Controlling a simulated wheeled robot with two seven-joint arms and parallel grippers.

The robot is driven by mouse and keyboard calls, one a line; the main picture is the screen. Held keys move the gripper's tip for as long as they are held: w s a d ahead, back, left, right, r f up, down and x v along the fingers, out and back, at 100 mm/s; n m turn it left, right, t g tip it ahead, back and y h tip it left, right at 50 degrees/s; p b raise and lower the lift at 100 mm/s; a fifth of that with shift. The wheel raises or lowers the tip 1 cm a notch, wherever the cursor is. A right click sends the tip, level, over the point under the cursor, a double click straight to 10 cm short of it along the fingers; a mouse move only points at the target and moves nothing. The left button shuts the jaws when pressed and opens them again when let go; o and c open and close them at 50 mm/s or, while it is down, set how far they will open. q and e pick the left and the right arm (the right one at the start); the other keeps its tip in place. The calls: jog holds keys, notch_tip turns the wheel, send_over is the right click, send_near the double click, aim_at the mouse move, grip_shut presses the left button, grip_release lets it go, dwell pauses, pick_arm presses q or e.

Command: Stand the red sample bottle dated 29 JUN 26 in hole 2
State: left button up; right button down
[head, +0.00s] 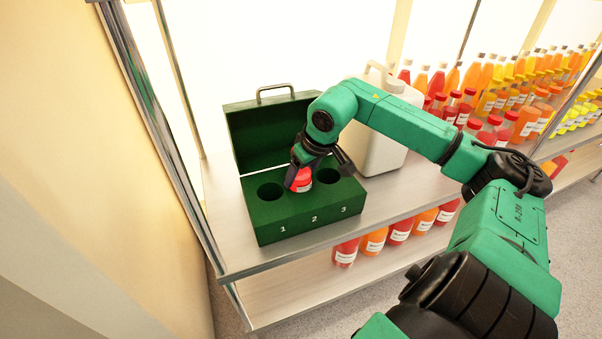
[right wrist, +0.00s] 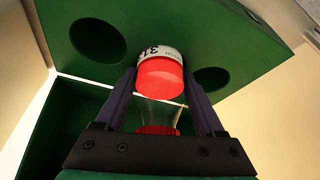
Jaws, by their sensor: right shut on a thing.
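My right gripper (head: 318,167) is shut on a small red sample bottle (head: 302,183) over the middle of the green box (head: 310,221). In the right wrist view the bottle (right wrist: 160,77) sits between the fingers, with its red cap near the palm and a white label towards the box. Only part of the label shows, and I cannot read its date. The bottle covers hole 2, with open hole 1 (head: 270,191) and hole 3 (head: 328,175) on either side. I cannot tell how deep its base is. My left gripper is out of view.
The box's raised lid (head: 268,130) stands behind the holes. A white jug (head: 385,145) stands right of the box, partly behind my right arm. Several rows of juice bottles (head: 500,100) fill the shelf at right, and more bottles (head: 399,231) stand on the shelf below.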

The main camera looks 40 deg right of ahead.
aim_at(308, 171)
grip_release()
jog(key=shift+s, duration=0.1)
jog(key=shift+s+r+b, duration=0.1)
jog(key=shift+r+b, duration=0.2)
jog(key=shift+b, duration=0.05)
jog(key=b+v, duration=0.1)
jog(key=v, duration=0.4)
jog(key=shift+r, duration=0.15)
jog(key=v, duration=0.8)
jog(key=shift+s+r, duration=0.15)
jog(key=shift+r, duration=0.1)
